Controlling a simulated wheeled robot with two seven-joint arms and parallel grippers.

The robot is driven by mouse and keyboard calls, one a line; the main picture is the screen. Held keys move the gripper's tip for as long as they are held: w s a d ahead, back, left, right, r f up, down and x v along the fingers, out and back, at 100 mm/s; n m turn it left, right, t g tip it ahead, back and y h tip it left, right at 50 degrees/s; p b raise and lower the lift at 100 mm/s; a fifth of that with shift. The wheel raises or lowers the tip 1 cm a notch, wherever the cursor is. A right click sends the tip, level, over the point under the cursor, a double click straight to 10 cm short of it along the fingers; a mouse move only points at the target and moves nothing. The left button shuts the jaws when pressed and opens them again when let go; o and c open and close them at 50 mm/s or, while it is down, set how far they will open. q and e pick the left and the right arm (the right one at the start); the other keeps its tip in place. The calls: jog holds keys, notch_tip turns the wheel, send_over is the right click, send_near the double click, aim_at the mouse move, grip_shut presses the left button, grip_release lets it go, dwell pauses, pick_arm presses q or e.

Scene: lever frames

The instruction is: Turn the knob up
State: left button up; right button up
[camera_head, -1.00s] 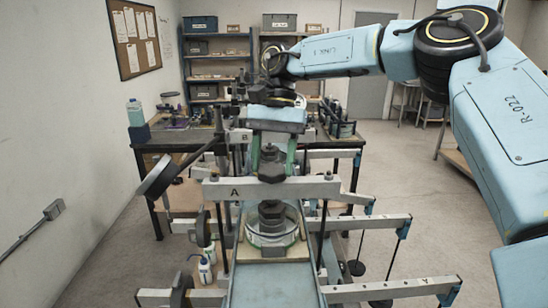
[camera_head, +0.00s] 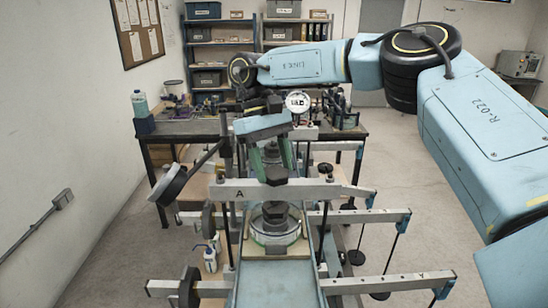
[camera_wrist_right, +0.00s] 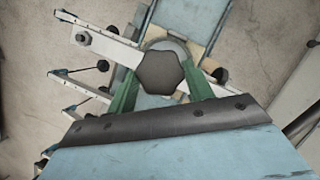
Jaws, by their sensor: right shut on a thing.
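The dark, lobed knob (camera_wrist_right: 163,72) sits between the green fingers of my right gripper (camera_wrist_right: 160,80) in the right wrist view. In the head view my right gripper (camera_head: 274,160) reaches down over the rig from the far side, its pale blue body tilted with the right side higher. It is shut on the knob (camera_head: 276,174), which shows dark between the fingers, by the beam marked A (camera_head: 240,195). The fingers partly hide the knob. My left gripper is in neither view.
A second dark knob-like part (camera_head: 275,214) stands on a round base below the beam. Several weighted lever arms (camera_head: 375,216) stick out to the sides. A dark workbench (camera_head: 185,130) stands behind. Open floor lies to the right.

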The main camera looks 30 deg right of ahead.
jog(key=shift+a+n+h, duration=0.1)
jog(key=shift+n+h, duration=0.2)
jog(key=shift+n, duration=0.7)
jog(key=o, duration=1)
jog(key=shift+c, duration=0.2)
jog(key=shift+r, duration=0.1)
